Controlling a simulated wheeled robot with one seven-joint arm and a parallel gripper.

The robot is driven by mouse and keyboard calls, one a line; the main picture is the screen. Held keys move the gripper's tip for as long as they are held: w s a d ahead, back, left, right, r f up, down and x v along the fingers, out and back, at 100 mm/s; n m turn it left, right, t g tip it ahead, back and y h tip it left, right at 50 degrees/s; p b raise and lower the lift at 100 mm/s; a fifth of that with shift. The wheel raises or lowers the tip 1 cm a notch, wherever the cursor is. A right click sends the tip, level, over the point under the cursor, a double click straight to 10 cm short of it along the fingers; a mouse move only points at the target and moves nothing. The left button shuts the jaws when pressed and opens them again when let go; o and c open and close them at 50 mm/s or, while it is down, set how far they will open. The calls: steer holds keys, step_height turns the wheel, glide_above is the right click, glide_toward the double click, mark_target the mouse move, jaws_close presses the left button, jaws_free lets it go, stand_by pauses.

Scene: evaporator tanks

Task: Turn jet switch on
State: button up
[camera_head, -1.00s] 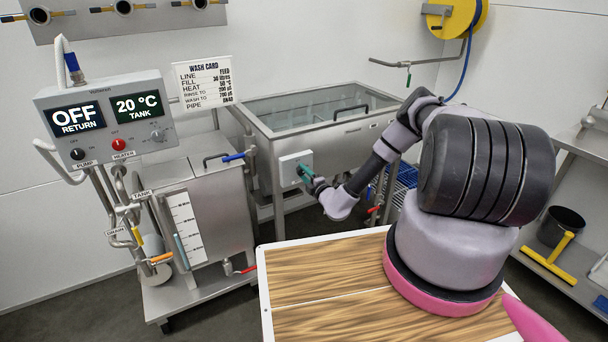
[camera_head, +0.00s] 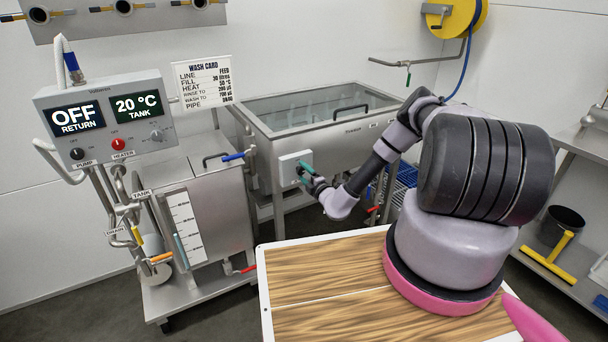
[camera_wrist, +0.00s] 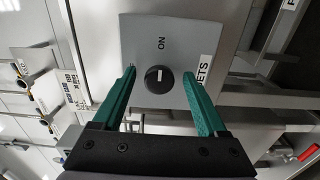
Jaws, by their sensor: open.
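The jet switch is a round black knob (camera_wrist: 159,79) with a white mark, on a grey box (camera_wrist: 146,40) lettered "ON" and labelled "JETS" in the wrist view. The white mark does not line up with the "ON" lettering. In the head view the box (camera_head: 289,168) is on the front of the steel tank, and my gripper partly hides it. My gripper (camera_wrist: 163,85) is open, with its green fingers on either side of the knob and gaps between. It also shows in the head view (camera_head: 301,170). I cannot tell the exact depth to the knob.
The steel tank (camera_head: 345,136) stands behind the box. A control panel (camera_head: 110,120) reading "OFF RETURN" and "20 °C TANK" stands at the left above a smaller tank (camera_head: 222,205).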

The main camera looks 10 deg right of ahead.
steer(key=v, duration=1)
steer(key=shift+s+d, duration=0.15)
steer(key=shift+s, duration=0.2)
